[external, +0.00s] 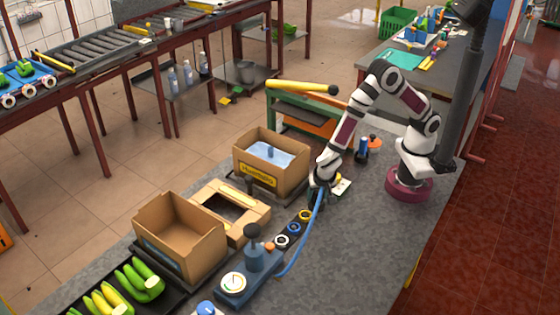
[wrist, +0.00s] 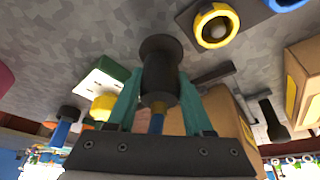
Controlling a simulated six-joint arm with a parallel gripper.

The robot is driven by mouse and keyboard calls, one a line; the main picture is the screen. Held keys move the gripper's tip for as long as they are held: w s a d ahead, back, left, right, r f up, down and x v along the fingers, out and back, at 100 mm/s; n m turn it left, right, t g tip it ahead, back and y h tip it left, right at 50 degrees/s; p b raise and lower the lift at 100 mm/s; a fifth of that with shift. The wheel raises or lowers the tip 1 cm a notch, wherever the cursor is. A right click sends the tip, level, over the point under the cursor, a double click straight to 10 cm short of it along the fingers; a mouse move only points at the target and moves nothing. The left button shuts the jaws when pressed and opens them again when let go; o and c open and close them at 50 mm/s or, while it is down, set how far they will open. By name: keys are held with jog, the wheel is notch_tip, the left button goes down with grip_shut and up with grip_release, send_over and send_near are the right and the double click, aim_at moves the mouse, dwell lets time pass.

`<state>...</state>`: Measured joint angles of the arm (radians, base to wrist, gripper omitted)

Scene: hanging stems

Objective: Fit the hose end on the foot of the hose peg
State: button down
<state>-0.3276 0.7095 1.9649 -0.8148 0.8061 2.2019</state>
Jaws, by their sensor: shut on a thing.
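My gripper (external: 320,194) is above the grey bench. In the wrist view its teal fingers (wrist: 158,105) are shut on the hose end, a dark grey flanged fitting (wrist: 160,68) with a brass collar and blue hose. The blue hose (external: 316,222) hangs from my gripper and curves down toward the blue gauge unit (external: 250,272). I cannot tell for sure which thing is the hose peg. A dark upright peg (wrist: 271,118) shows at the right in the wrist view, apart from the hose end. A blue post with a dark cap (external: 362,147) stands near my arm.
A row of ringed sockets (external: 294,228) lies left of my gripper. An open box with a blue lining (external: 270,182), a cardboard frame (external: 205,200) and an empty carton (external: 180,250) line the far edge. A white and green block (external: 342,187) is close by. The bench's near right is clear.

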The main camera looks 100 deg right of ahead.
jog(key=shift+f, duration=0.65)
dwell(0.7)
grip_release()
jog(key=shift+r, duration=0.35)
dwell(0.6)
jog(key=shift+r, duration=1.15)
jog(key=shift+r, duration=0.1)
jog(key=shift+r, duration=2.95)
